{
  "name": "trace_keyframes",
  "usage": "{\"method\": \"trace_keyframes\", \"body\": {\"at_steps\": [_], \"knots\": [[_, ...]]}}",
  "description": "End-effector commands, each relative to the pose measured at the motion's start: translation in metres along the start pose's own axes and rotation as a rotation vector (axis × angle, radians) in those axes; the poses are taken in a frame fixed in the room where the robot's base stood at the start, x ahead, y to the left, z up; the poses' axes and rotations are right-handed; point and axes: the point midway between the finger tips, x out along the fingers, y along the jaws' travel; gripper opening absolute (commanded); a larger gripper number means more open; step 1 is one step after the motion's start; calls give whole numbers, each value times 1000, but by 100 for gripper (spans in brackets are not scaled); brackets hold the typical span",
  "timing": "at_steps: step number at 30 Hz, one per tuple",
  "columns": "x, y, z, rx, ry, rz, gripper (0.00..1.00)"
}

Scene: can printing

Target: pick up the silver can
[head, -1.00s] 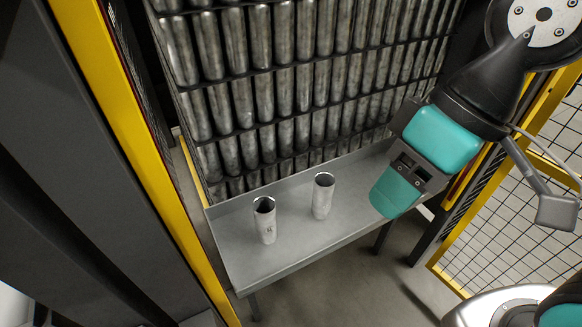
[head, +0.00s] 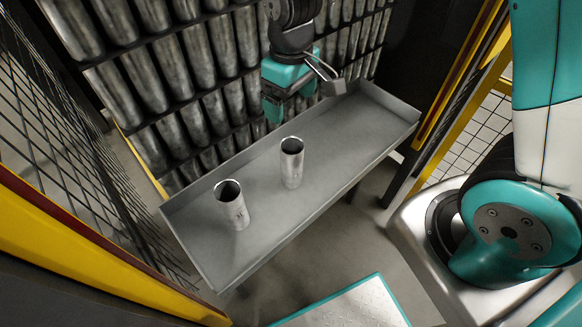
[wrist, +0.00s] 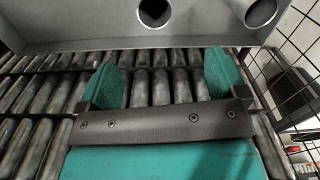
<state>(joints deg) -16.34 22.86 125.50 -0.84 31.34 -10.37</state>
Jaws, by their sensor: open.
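Two open-topped silver cans stand upright on a grey metal tray table (head: 345,130) in the head view. One can (head: 231,206) is nearer the front left, the other can (head: 291,165) nearer the middle. Both also show, cut off, at the top edge of the wrist view, one near the middle (wrist: 154,12) and one at the right (wrist: 260,12). My gripper (head: 287,100) is behind and above the middle can, near the rack. In the wrist view my gripper (wrist: 163,82) has its two teal fingers wide apart, with nothing held between them.
A rack of stacked silver cylinders (head: 180,75) rises behind the table. The table has a raised rim. Mesh fencing (head: 75,150) and a yellow frame (head: 90,255) stand at the left, with another yellow post (head: 465,85) at the right. The table's right part is clear.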

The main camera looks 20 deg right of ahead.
Motion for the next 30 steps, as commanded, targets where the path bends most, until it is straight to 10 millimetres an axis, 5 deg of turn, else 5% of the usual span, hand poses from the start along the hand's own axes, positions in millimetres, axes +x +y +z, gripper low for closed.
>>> {"method": "trace_keyframes", "body": {"at_steps": [15,30], "knots": [[106,6,0,3,-14,11,91],[162,11,-2,3,-11,11,91]]}}
